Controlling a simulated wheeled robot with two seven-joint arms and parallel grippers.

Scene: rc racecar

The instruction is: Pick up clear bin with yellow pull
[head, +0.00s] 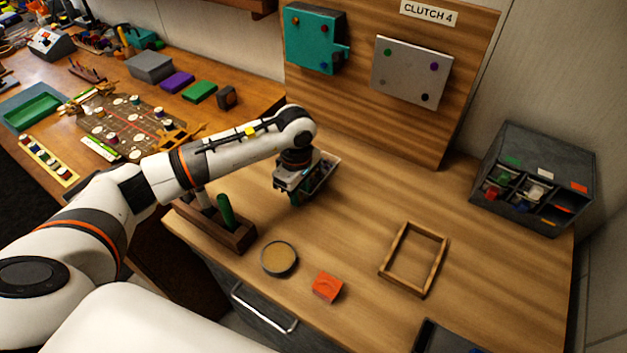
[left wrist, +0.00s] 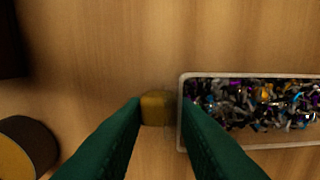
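The clear bin (head: 326,173) sits on the wooden worktop, partly hidden behind my left gripper (head: 296,197) in the head view. In the left wrist view the clear bin (left wrist: 181,128) is a long, pale-rimmed tray full of mixed small metal parts, cut off at the right edge. Its yellow pull (left wrist: 155,108) is a small block at the bin's left end. The green fingers of my left gripper (left wrist: 161,106) are apart, one on each side of the pull. I cannot tell whether they touch it. My right gripper is not in view.
A wooden holder (head: 238,237) with a green handle stands left of the gripper. A round tin (head: 279,259), an orange block (head: 327,287) and a wooden frame (head: 441,243) lie nearer the front. A dark sorter (head: 540,165) stands at right. The worktop's middle is clear.

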